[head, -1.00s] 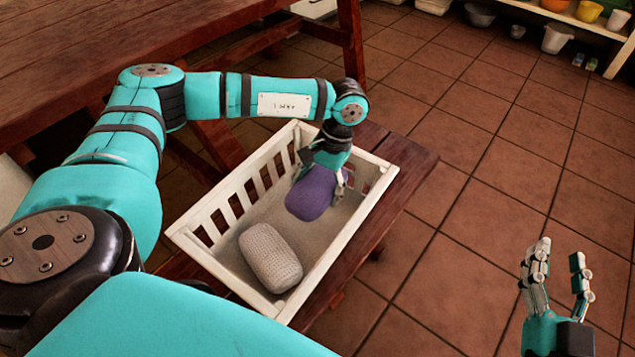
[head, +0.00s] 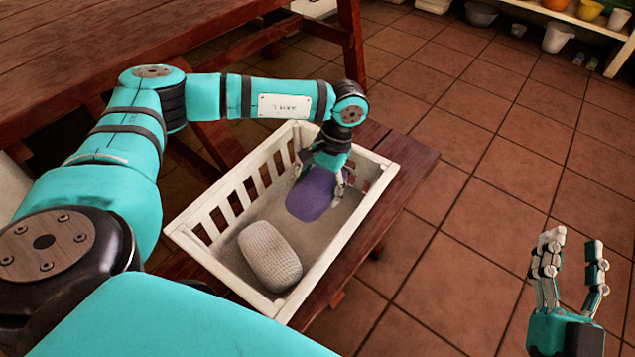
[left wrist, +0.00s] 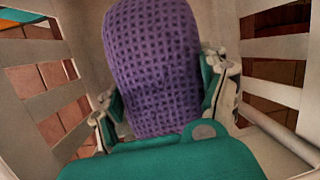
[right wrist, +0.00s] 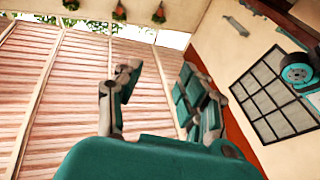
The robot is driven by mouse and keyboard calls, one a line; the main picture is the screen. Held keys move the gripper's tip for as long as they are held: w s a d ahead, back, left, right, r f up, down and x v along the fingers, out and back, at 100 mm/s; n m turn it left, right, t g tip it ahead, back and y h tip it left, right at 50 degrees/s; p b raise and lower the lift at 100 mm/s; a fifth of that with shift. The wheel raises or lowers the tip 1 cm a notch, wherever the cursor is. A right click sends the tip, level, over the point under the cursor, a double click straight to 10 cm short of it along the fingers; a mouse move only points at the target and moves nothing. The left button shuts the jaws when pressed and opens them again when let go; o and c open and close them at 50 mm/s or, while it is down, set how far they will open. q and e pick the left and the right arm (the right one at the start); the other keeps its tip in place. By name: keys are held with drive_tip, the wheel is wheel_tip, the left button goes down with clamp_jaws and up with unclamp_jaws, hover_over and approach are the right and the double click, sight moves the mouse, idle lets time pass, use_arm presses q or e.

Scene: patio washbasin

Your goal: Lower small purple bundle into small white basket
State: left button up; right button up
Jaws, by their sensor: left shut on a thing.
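The small purple bundle (head: 312,197) is inside the small white basket (head: 217,261), towards its far end. My left gripper (head: 322,180) reaches down into the basket and is shut on the bundle. In the left wrist view the woven purple bundle (left wrist: 152,65) sits between the two fingers, with slatted basket walls (left wrist: 275,50) on both sides. Whether the bundle's underside touches the basket floor is hidden. My right gripper (head: 568,268) is open and empty, away to the right over the tiled floor. It also shows open in the right wrist view (right wrist: 155,100).
A grey-white knitted bundle (head: 270,256) lies in the near part of the basket. The basket stands on a low wooden bench (head: 407,165). A larger wooden table (head: 130,40) is behind on the left. Shelves with pots (head: 557,38) stand at the back right. The tiled floor between is clear.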

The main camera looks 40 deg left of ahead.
sight(331, 179)
use_arm(q)
drive_tip(key=shift+f+b, duration=0.35)
drive_tip(key=shift+f, duration=0.15)
use_arm(e)
drive_tip(key=shift+s+r+t+y, duration=0.3)
drive_tip(key=shift+r+t, duration=0.15)
drive_tip(key=shift+r, duration=0.25)
drive_tip(key=shift+s+r+t+y, duration=0.25)
drive_tip(key=shift+r+t, duration=0.2)
drive_tip(key=shift+r, duration=0.25)
idle(0.3)
use_arm(q)
drive_tip(key=o, duration=1.3)
drive_tip(key=shift+c, duration=0.2)
drive_tip(key=v, duration=1.2)
drive_tip(key=shift+w, duration=0.1)
drive_tip(key=shift+d+f, duration=0.1)
drive_tip(key=shift+d, duration=0.05)
use_arm(e)
drive_tip(key=shift+s, duration=0.1)
